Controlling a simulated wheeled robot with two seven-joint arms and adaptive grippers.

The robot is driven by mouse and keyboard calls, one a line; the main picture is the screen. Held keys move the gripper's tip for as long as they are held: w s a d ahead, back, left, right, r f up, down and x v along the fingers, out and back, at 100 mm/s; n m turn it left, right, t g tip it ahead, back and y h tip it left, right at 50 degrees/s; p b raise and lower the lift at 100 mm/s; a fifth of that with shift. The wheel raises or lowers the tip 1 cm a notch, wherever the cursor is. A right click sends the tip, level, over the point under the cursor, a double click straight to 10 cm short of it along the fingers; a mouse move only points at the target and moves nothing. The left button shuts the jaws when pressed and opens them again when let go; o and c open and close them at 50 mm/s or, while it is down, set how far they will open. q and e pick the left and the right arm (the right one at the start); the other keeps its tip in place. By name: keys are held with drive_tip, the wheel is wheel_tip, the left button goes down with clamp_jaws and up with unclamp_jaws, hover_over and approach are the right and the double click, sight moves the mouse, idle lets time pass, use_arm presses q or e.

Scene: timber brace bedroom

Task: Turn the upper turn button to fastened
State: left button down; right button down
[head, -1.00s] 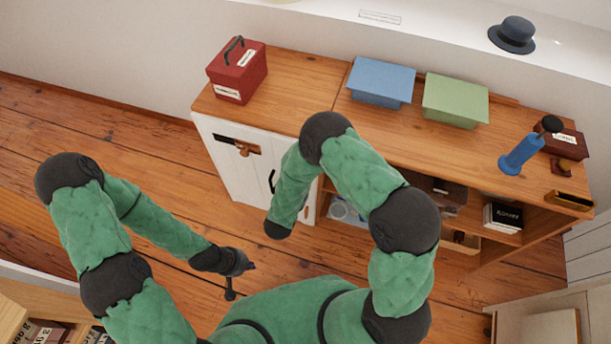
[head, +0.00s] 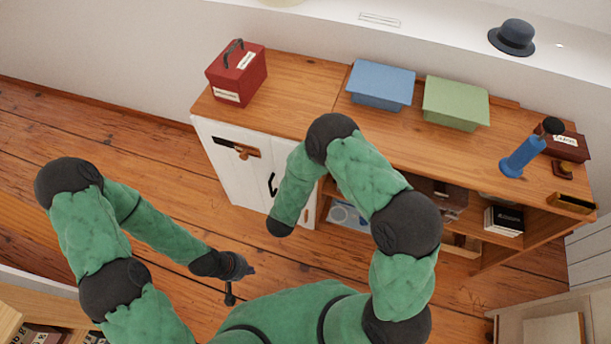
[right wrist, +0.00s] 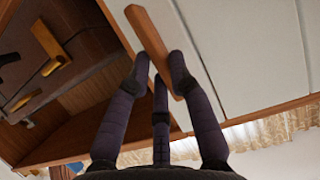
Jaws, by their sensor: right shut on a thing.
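In the right wrist view the fingers of my right gripper (right wrist: 161,80) are shut on a wooden turn button (right wrist: 150,38), a plain bar. The bar lies over the white cabinet door (right wrist: 250,60) beside its edge, running roughly along that edge. In the head view my right forearm hides this button and the gripper. A second small wooden piece (head: 305,215) shows low at the door's right edge. My left gripper (head: 240,281) is over the floor, away from the cabinet, with its dark fingers spread and empty.
The cabinet top (head: 300,85) carries a red box (head: 238,80), a blue box (head: 380,84), a green box (head: 455,103) and a blue tool (head: 522,157). The door has a black handle (head: 272,185). Open shelves (head: 460,222) are on the right. Floor to the left is clear.

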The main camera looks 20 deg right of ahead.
drive_tip(key=n+h, duration=0.2)
drive_tip(key=n, duration=0.2)
drive_tip(key=a+f+n+h+p, duration=0.1)
drive_tip(key=n+h, duration=0.2)
drive_tip(key=n, duration=0.1)
drive_tip(key=w+a+n+g+h, duration=0.1)
drive_tip(key=n+h, duration=0.1)
drive_tip(key=n, duration=0.3)
drive_tip(key=shift+w+f+p, duration=0.1)
drive_tip(key=shift+f+p, duration=0.15)
drive_tip(key=shift+p, duration=0.15)
idle(0.4)
drive_tip(key=shift+n+h, duration=0.3)
drive_tip(key=c, duration=1.1)
unclamp_jaws()
